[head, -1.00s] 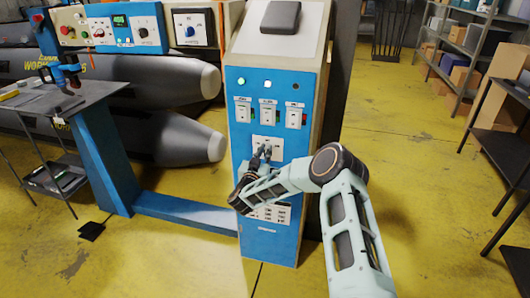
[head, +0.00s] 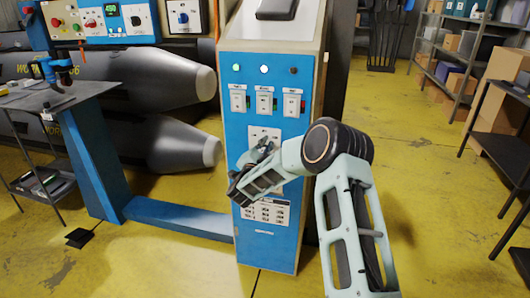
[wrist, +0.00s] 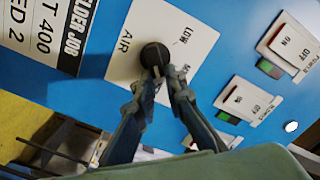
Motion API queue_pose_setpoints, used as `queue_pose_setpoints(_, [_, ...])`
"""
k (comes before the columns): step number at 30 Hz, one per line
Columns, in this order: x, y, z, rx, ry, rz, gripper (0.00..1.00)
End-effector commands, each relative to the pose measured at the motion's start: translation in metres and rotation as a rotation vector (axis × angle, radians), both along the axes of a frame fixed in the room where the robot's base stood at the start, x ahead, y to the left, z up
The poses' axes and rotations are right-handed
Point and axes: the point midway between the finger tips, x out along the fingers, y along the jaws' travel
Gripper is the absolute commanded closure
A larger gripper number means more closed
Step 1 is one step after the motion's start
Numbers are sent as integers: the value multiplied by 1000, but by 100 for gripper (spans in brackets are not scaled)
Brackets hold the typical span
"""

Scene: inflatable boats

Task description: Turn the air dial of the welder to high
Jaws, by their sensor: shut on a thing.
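The air dial (wrist: 154,54) is a round black knob on a white plate (wrist: 122,62) marked AIR and LOW, on the blue front of the welder cabinet (head: 265,250). Part of the plate's other lettering is hidden by my fingers. My gripper (wrist: 165,76) is shut on the knob, with its fingertips at the knob's lower edge in the wrist view. In the head view my gripper (head: 264,150) is at the same plate, and the knob is hidden behind it. Where the dial's pointer stands cannot be told.
Several labelled switches (head: 264,102) sit above the plate, with indicator lights over them. A job card (wrist: 50,35) is beside the plate. A blue beam (head: 180,217) runs along the floor at left.

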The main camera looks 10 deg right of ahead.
Motion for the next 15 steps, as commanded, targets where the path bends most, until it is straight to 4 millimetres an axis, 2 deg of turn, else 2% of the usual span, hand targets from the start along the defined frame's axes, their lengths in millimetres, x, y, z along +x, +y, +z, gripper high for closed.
queue_pose_setpoints(6, [0, -2, -4, 117, -52, 1, 100])
queue_pose_setpoints(15, [0, -3, -4, 196, -85, 0, 100])
